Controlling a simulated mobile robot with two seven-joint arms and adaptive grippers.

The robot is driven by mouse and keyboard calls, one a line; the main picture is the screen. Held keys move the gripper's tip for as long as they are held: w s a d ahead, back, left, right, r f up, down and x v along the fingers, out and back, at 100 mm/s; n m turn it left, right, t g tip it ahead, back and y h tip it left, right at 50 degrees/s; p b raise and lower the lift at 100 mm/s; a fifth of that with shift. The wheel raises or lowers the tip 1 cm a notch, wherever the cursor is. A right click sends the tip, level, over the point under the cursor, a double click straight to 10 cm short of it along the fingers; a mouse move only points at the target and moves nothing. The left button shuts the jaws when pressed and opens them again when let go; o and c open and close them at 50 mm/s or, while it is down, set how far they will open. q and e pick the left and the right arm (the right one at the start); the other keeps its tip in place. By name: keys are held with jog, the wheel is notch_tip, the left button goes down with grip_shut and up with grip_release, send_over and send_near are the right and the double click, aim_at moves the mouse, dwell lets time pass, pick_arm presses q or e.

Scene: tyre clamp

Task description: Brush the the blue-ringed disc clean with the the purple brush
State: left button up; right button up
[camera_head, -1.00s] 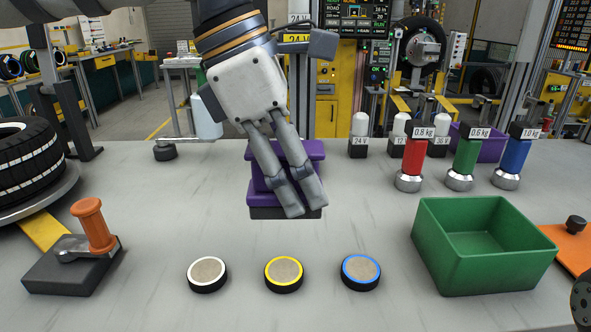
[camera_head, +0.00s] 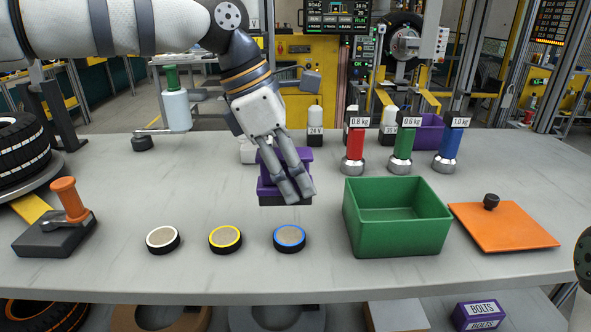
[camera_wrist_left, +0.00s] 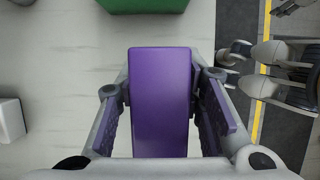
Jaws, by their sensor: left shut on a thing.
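The purple brush (camera_head: 268,190) is held by my left gripper (camera_head: 290,190), its dark bristles facing down. In the left wrist view the brush (camera_wrist_left: 162,100) lies between the two fingers (camera_wrist_left: 162,115). The blue-ringed disc (camera_head: 289,238) sits on the table, its round face brownish. The brush shows just behind and above this disc in the head view, apart from it. The disc does not show in the wrist view.
A yellow-ringed disc (camera_head: 225,239) and a white-ringed disc (camera_head: 163,239) sit left of the blue-ringed one. A green bin (camera_head: 397,241) stands to the right, beside an orange plate (camera_head: 502,228). A block with an orange handle (camera_head: 69,200) stands left. Weighted stands are behind.

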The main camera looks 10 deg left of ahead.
pick_arm(q)
jog(key=shift+w+d+f, duration=0.1)
jog(key=shift+d+f, duration=0.1)
jog(key=shift+d, duration=0.2)
jog(key=f, duration=0.5)
jog(key=shift+w+a+f+b, duration=0.1)
jog(key=shift+a+f+b, duration=0.1)
jog(key=shift+b, duration=0.1)
jog(key=shift+f, duration=0.5)
jog(key=shift+f, duration=0.45)
dwell(1.3)
jog(key=shift+d, duration=0.1)
